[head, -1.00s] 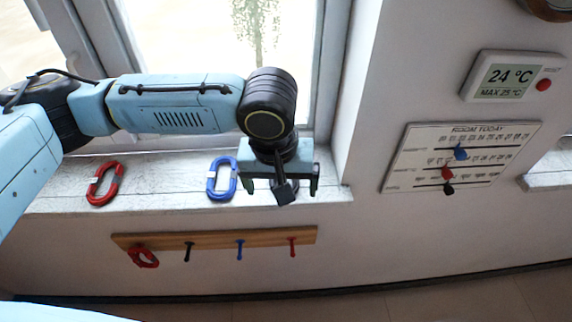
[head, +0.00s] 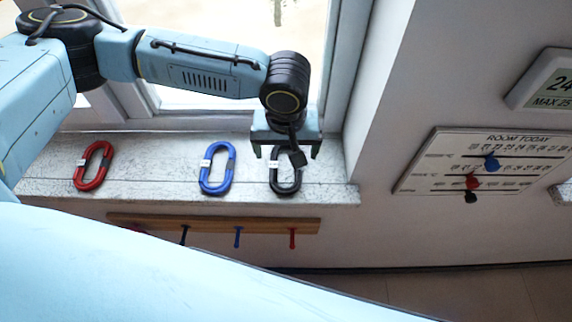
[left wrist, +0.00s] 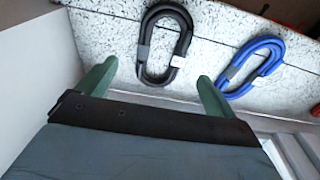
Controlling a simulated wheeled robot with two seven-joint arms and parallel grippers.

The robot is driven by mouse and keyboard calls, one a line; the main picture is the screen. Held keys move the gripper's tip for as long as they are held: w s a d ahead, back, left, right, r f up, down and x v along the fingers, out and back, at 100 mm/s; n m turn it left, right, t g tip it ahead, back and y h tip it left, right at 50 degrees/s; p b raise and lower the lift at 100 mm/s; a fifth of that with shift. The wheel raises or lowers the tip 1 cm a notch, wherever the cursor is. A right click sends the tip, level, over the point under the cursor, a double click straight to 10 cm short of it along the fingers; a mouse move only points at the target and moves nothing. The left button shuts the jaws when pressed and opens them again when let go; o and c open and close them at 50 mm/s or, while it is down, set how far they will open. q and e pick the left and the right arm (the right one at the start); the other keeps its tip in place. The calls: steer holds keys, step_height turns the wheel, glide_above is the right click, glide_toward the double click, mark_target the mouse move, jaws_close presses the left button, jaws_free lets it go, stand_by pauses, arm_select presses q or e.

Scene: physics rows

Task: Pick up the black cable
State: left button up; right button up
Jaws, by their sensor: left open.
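The black cable (head: 285,177) is a coiled loop with a white tag, lying on the speckled window sill (head: 335,192) right of the blue cable. It also shows in the left wrist view (left wrist: 145,47), top middle, ahead of the fingers. My left gripper (head: 286,153) is open and empty, with its fingers over the far part of the loop in the head view. In the left wrist view its two green fingertips (left wrist: 158,72) are spread wide, with the loop between and beyond them. The gripper partly hides the cable's far end in the head view. My right gripper is not seen.
A blue cable (head: 230,169) and a red cable (head: 104,166) lie on the sill to the left. A wooden peg rail (head: 212,223) hangs below the sill. The window frame stands behind, and a wall board (head: 480,165) is at right.

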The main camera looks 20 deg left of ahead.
mark_target(286, 169)
arm_select(q)
step_height(286, 169, down, 4)
steer(key=shift+w+f, duration=0.1)
steer(key=shift+f, duration=0.4)
steer(key=shift+c, duration=0.2)
steer(key=c, duration=1.1)
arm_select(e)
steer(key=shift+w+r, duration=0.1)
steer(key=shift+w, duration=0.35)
arm_select(q)
steer(key=shift+o, duration=0.2)
